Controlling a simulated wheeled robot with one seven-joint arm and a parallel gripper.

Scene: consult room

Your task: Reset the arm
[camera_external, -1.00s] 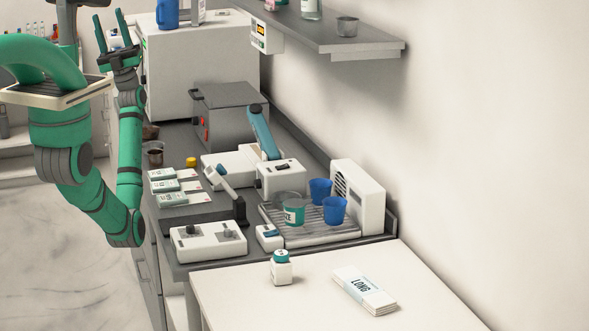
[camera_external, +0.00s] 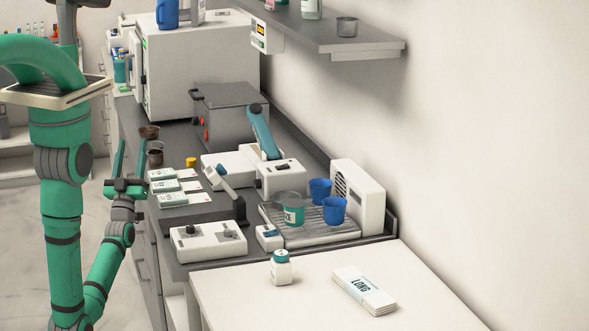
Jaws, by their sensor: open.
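My gripper (camera_external: 130,158) is open and empty, with its two green fingers pointing up. It is at the left edge of the grey counter (camera_external: 183,250), beside the labelled packets. My green arm hangs down at the left of the picture, then bends back up to the gripper. The lowest part of the arm is cut off by the bottom edge of the picture.
Packets (camera_external: 172,199) and two small brown cups (camera_external: 155,157) lie near the gripper on the counter. Blue cups (camera_external: 334,210) stand on a ribbed tray. A white table (camera_external: 235,306) holds a small bottle (camera_external: 281,268). Floor left of the counter is open.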

